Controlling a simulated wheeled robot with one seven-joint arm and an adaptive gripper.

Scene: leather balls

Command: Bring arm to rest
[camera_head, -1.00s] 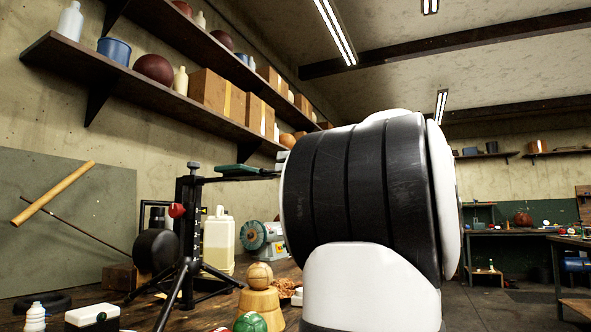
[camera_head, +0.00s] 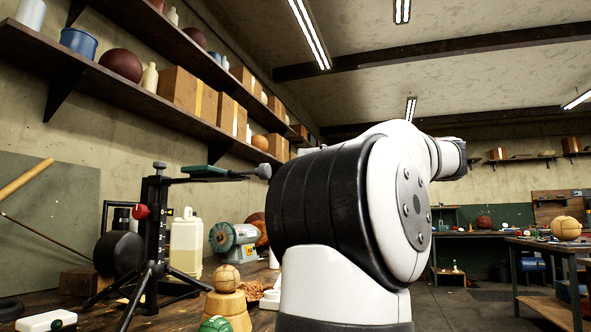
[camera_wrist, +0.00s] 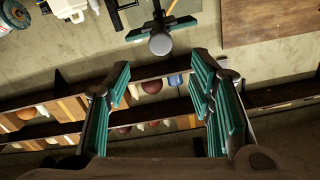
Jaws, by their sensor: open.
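My gripper (camera_wrist: 160,110) shows in the wrist view, with its teal-padded fingers spread wide at left and right. Nothing is between the fingers; the wall shelves and their contents show far behind the gap. In the head view my white and black arm fills the middle and right, with its links reaching right and away. The gripper itself does not show in the head view.
A workbench on the left bears a black stand (camera_head: 155,235), a cream jug (camera_head: 186,245), a grinder (camera_head: 234,242) and a small ball on a wooden block (camera_head: 227,278). Shelves (camera_head: 130,85) line the left wall. Open floor (camera_head: 460,308) lies right of my arm.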

